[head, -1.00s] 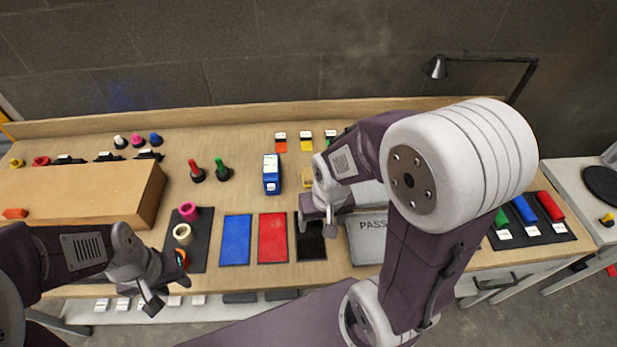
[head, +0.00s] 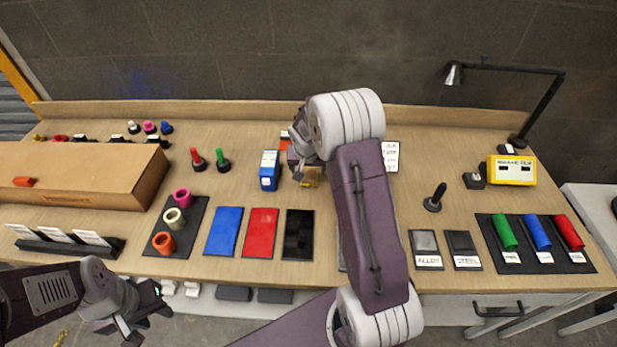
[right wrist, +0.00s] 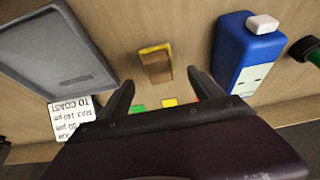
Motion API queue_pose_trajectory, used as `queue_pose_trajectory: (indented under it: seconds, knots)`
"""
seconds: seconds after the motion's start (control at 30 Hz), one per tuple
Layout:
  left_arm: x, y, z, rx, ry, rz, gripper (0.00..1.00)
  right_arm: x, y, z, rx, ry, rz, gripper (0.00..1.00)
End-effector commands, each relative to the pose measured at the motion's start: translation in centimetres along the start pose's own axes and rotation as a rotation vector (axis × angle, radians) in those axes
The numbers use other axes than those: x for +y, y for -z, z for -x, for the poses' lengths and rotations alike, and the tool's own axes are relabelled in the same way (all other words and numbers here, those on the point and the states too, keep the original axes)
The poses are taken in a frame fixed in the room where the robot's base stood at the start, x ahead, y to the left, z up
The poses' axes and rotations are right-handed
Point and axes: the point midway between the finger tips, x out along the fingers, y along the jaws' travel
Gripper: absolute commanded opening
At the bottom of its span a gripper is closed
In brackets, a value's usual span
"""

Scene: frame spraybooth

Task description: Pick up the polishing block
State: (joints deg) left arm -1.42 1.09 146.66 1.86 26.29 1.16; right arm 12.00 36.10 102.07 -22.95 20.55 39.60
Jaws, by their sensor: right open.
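The polishing block appears to be the small yellow-and-brown block (head: 312,176), lying on the bench left of centre at mid depth. In the right wrist view the block (right wrist: 156,63) lies just beyond the fingertips, roughly centred between them and apart from both. My right gripper (right wrist: 158,86) is open and empty. In the head view my right gripper (head: 300,172) hangs over the block and partly hides it. My left gripper (head: 143,314) is in front of the bench's front edge at lower left, with its fingers apart and nothing between them.
A blue bottle (head: 269,171) stands close to the left of the block. A grey tray (right wrist: 55,42) shows on the other side in the wrist view, mostly hidden by my right arm in the head view. Blue (head: 224,231), red (head: 260,232) and black mats lie in front.

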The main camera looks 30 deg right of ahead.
Motion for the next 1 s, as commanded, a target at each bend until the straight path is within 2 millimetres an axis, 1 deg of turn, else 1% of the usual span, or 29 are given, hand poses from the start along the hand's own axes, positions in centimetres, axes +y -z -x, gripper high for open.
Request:
queue_pose_trajectory:
  seconds: [0.17,0.3,0.4,0.5,0.67,0.77,0.8,0.87,0.9,0.93,0.97,1.0]
  knots:
    - [0.0,0.0,0.2,0.0,0.0,0.0,0.36,0.1,0.0,-0.8,0.0,0.0,0.0,0.76]
    - [0.0,0.1,0.7,0.0,0.0,0.0,0.36,0.3,0.0,-3.4,-0.002,-0.001,0.0,0.76]
    - [0.0,0.1,0.6,0.0,0.0,0.0,0.36,0.2,0.1,-4.9,0.0,0.0,0.0,0.76]
    - [0.0,0.1,0.6,0.0,0.0,0.0,0.36,0.2,0.1,-5.4,0.001,0.001,0.0,0.76]
    - [0.0,0.1,0.6,0.0,0.0,0.0,0.36,0.2,0.1,-5.4,0.001,0.001,0.001,0.76]
    - [0.0,0.1,0.6,0.0,0.0,0.0,0.36,0.2,0.1,-5.4,0.001,0.001,0.001,0.5]
    - [0.0,0.1,0.6,0.0,0.0,0.0,0.36,0.2,0.1,-5.4,0.001,0.001,0.001,0.39]
    - [0.0,0.1,0.6,0.0,0.0,0.0,0.36,0.2,0.1,-5.4,0.001,0.001,0.0,0.23]
    - [0.0,0.1,0.6,0.0,0.0,0.0,0.36,0.2,0.1,-5.4,0.001,0.001,0.0,0.12]
    - [0.0,0.1,0.6,0.0,0.0,0.0,0.36,0.2,0.1,-5.4,0.002,0.001,0.0,0.09]
    - [0.0,0.1,0.6,0.0,0.0,0.0,0.36,0.2,0.1,-5.4,0.002,0.001,0.001,0.03]
    - [0.0,0.1,0.6,0.0,0.0,0.0,0.36,0.2,0.1,-5.4,0.002,0.001,0.0,0.02]
